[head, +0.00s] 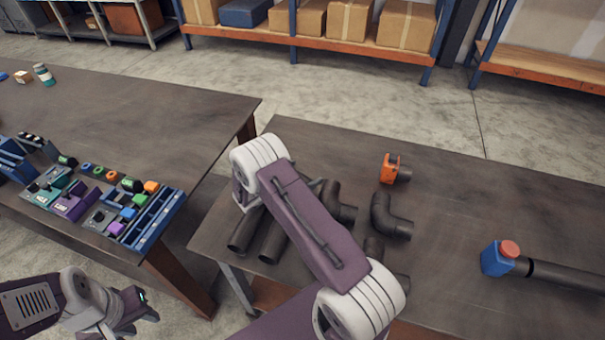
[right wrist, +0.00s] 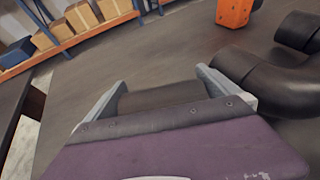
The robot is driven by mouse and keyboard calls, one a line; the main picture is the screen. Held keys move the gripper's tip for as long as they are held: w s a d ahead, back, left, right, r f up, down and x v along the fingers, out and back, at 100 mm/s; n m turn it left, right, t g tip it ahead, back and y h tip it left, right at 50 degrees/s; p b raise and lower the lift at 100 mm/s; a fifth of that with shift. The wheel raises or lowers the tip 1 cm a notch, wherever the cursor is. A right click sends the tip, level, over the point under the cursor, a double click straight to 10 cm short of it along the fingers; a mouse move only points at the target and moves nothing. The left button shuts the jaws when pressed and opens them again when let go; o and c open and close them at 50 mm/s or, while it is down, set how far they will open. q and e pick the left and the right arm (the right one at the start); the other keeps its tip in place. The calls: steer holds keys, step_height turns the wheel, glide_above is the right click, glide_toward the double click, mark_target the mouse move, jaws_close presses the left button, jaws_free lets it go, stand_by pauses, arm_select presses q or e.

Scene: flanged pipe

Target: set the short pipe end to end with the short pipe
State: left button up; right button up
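Two short dark pipes lie side by side at the table's left front in the head view, a left one (head: 244,233) and a right one (head: 273,243). My right arm hides their far ends and my right gripper in that view. In the right wrist view my right gripper (right wrist: 160,80) has its fingers wide apart. A dark brown band (right wrist: 160,98), perhaps a pipe, shows between them; I cannot tell whether they touch it. My left gripper (head: 146,303) is at the lower left, off the right table; its finger gap is too small to read.
Dark elbows (head: 391,218) and an orange fitting (head: 390,168) lie right of my arm. A blue fitting with a red knob (head: 496,259) joins a dark pipe (head: 565,276). The far right of the table (head: 480,180) is clear. A parts-laden table stands left.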

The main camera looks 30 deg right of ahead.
steer(key=shift+r, duration=0.25)
steer(key=shift+a, duration=0.35)
steer(key=v, duration=1.1)
steer(key=shift+s+b, duration=0.25)
steer(key=shift+b, duration=0.2)
